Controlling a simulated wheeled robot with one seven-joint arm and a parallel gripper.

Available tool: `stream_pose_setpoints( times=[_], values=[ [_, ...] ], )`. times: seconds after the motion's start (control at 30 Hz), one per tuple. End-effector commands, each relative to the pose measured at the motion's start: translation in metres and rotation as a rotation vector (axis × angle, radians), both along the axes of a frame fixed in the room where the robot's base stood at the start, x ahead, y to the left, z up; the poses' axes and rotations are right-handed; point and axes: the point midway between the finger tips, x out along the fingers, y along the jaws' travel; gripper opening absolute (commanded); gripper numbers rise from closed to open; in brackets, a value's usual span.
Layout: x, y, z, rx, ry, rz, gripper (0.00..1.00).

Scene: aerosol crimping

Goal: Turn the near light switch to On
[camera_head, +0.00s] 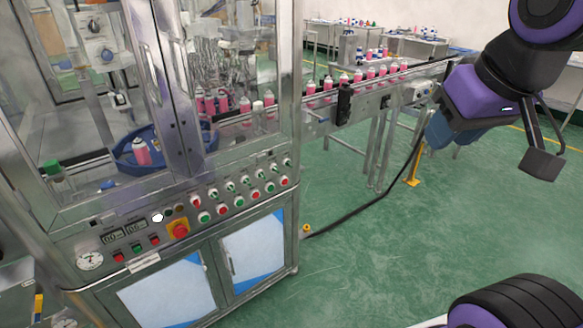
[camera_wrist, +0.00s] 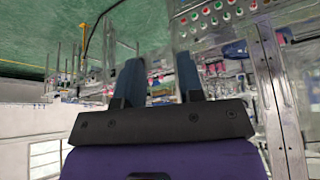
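The machine's control panel (camera_head: 150,235) slopes across the front of the steel cabinet. An upper row of small switches (camera_head: 230,188) runs above a row of red and green round buttons (camera_head: 238,202). Labels are too small to read, so I cannot tell which switch is the near light switch or its position. The panel's buttons also show upside down in the wrist view (camera_wrist: 210,22). My gripper (camera_head: 440,132) is raised at the right, well away from the panel. Its two blue fingers stand apart with nothing held between them in the wrist view (camera_wrist: 159,75).
A conveyor (camera_head: 370,92) with pink cans extends right from the glazed machine. A red-on-yellow emergency stop (camera_head: 178,229) and a pressure gauge (camera_head: 90,260) sit on the panel's left part. A black cable (camera_head: 350,215) crosses the otherwise clear green floor (camera_head: 380,255).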

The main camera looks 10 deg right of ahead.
Motion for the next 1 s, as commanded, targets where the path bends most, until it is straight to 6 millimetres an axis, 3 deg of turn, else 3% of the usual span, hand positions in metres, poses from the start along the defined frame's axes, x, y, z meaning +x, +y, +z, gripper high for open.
stream_pose_setpoints(
  times=[0.13, 0.27, 0.67, 1.0],
  values=[
    [0.015, -0.001, 0.002, -0.010, -0.016, 0.006, 0.35],
    [0.052, -0.005, 0.005, -0.035, -0.058, 0.025, 0.35],
    [0.201, -0.015, -0.002, -0.139, -0.250, 0.122, 0.35],
    [0.319, -0.018, -0.038, -0.217, -0.413, 0.227, 0.35]
  ],
)
